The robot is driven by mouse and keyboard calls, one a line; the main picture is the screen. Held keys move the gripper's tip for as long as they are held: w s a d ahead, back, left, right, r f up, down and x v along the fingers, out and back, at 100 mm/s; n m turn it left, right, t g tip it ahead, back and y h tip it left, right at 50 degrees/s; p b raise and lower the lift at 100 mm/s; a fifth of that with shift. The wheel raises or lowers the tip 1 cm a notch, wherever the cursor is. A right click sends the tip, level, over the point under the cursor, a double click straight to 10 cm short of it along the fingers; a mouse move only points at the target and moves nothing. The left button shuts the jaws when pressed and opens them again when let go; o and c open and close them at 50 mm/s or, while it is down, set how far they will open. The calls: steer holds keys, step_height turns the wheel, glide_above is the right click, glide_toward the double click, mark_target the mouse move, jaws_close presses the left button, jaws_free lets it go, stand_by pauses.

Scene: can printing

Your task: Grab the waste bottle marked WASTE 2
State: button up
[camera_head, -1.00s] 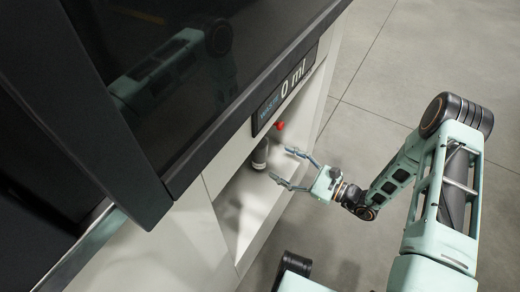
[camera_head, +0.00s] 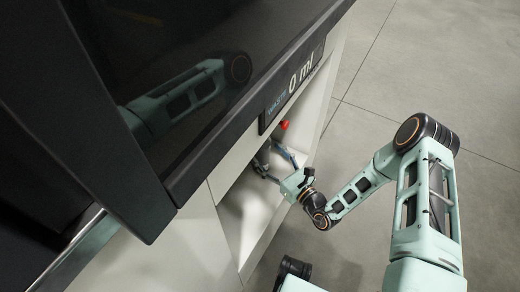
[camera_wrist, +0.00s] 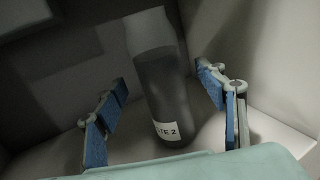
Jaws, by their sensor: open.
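The waste bottle (camera_wrist: 162,85) stands upright inside a recess of the machine, dark in its lower part with a paler neck and shoulder. Its white label (camera_wrist: 167,130) shows part of the marking, ending in "TE 2". My gripper (camera_wrist: 165,88) is open, with one blue-padded finger on each side of the bottle and gaps between the pads and the bottle. In the head view my gripper (camera_head: 268,160) reaches into the recess, and the bottle is mostly hidden behind the machine's edge and the fingers.
The recess (camera_head: 240,215) has pale walls and a pale floor, with clear floor left of the gripper. Above it are a red knob (camera_head: 284,125) and a display panel (camera_head: 293,84) reading "WASTE" and "0 ml". The dark machine front overhangs the recess.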

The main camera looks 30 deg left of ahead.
steer(key=x, duration=0.3)
steer(key=shift+w+a+b, duration=0.2)
steer(key=shift+a+b, duration=0.1)
steer(key=shift+b, duration=0.1)
steer(key=shift+r, duration=0.1)
jaws_close()
